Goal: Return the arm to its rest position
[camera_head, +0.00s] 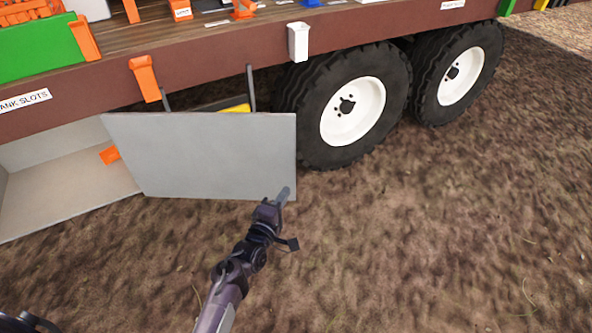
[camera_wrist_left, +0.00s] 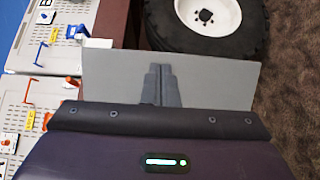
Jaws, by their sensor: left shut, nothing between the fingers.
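My left gripper (camera_head: 284,195) is in front of the lower right corner of a grey panel (camera_head: 205,155) in the head view. Its arm comes up from the bottom of the picture. In the left wrist view the gripper's two fingers (camera_wrist_left: 160,85) lie side by side, shut and empty, with the grey panel (camera_wrist_left: 100,68) behind them. I cannot tell whether the fingertips touch the panel. My right gripper is not in view.
A brown trailer side (camera_head: 210,62) runs along the top, with wheels (camera_head: 352,112) right of the panel. An open grey compartment (camera_head: 60,185) is at the left. A white holder (camera_head: 298,42) and an orange holder (camera_head: 145,78) hang on the trailer edge. Bare ground lies at the right.

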